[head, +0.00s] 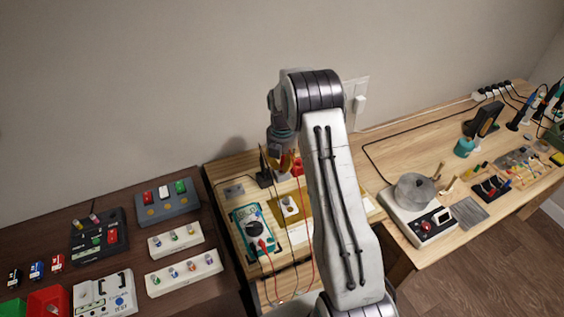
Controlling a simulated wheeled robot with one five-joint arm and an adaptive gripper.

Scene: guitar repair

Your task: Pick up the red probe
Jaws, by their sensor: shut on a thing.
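My gripper (283,158) reaches down at the back of the middle wooden bench and is shut. A small red part, which I take for the red probe (297,166), shows right at its fingertips. The fingers and arm hide much of it, so the exact grip is hard to see. A thin red lead hangs beside my arm and loops down in front of the bench. A teal multimeter (253,229) lies at the bench's left side. A thin black probe (263,162) stands upright in a dark holder, just left of my gripper.
A yellow mat (276,210) with a small pale part lies right of the multimeter. A dark table at left holds switch boxes (168,201) and pale racks (184,272). The right bench carries a metal pot (414,190) on a scale-like device. My arm hides the middle.

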